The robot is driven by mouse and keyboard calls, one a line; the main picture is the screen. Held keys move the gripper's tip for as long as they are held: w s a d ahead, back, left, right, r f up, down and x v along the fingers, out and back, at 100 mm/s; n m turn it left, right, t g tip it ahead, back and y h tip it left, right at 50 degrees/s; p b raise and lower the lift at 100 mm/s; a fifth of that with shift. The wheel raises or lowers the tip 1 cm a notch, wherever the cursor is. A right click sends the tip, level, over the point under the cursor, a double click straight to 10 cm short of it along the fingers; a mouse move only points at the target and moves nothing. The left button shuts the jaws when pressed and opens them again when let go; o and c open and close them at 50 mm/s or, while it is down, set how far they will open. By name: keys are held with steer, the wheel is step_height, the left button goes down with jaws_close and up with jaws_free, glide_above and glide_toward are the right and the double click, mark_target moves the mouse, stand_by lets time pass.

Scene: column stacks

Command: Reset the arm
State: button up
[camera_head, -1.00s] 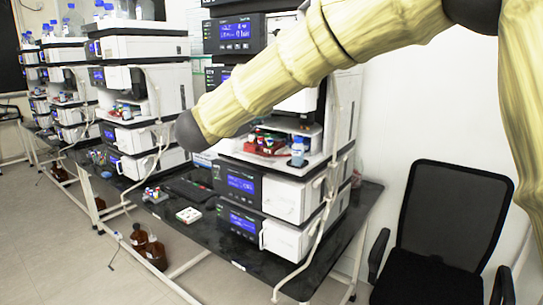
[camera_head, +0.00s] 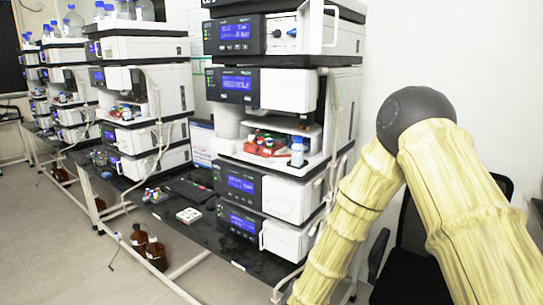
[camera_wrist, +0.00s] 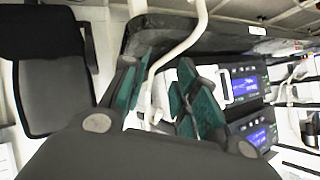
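My arm (camera_head: 440,190), in a pale yellow padded cover with a dark grey elbow joint (camera_head: 416,112), is bent at the right side of the head view. Its forearm slants down to the left and leaves the frame at the bottom. My gripper is out of the head view. In the wrist view my gripper (camera_wrist: 165,66) shows two dark green fingers spread apart. No object is visibly held between them. A white tube (camera_wrist: 172,55) shows in the gap, seemingly behind the fingers.
A dark bench (camera_head: 262,262) carries tall instrument stacks (camera_head: 290,190) with white tubing. Brown bottles (camera_head: 156,253) stand on the floor. A black chair (camera_wrist: 42,75) is close to my arm. The floor at lower left is clear.

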steer(key=s+d+f+n+g, duration=0.2)
steer(key=s+d+f+g, duration=0.15)
steer(key=s+f, duration=0.75)
steer(key=s+d+f+n+g, duration=0.1)
steer(key=s+d+f+g, duration=0.1)
steer(key=s, duration=0.9)
steer(key=s+d+f+n+g, duration=0.2)
steer(key=s+d+f, duration=0.3)
steer(key=s, duration=0.6)
steer(key=s+d+f+n+g+y, duration=0.1)
steer(key=s+d+f+g, duration=0.2)
steer(key=s, duration=0.7)
steer(key=shift+s+d+f+n+g, duration=0.35)
steer(key=shift+s+d+f+n, duration=0.1)
steer(key=shift+f, duration=0.3)
